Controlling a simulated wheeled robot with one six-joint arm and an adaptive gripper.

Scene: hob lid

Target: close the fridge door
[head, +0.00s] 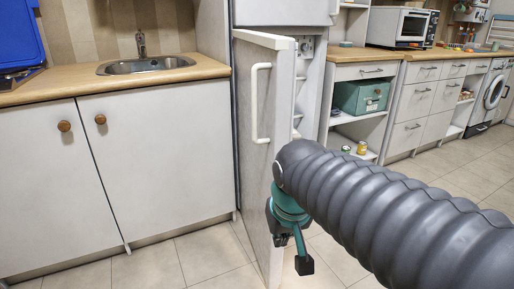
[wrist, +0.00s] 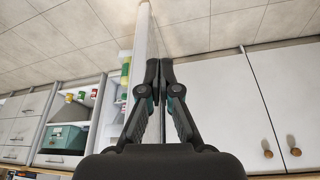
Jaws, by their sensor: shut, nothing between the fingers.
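The white fridge door (head: 262,170) stands open in the head view, swung out from the fridge (head: 312,80), with its light vertical handle (head: 254,105) on the face towards the sink. Shelves show in the gap behind it. My gripper (head: 290,250) is low beside the lower part of the door, partly hidden by my arm. In the wrist view my gripper (wrist: 159,72) is shut and empty, with its fingertips in front of the door, seen nearly edge-on (wrist: 144,35). I cannot tell whether they touch it.
A sink counter with white cupboards (head: 150,170) stands left of the fridge. To the right are an open shelf unit with a teal box (head: 361,97), drawers, a microwave (head: 402,27) and a washing machine (head: 494,90). The tiled floor (head: 440,175) on the right is clear.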

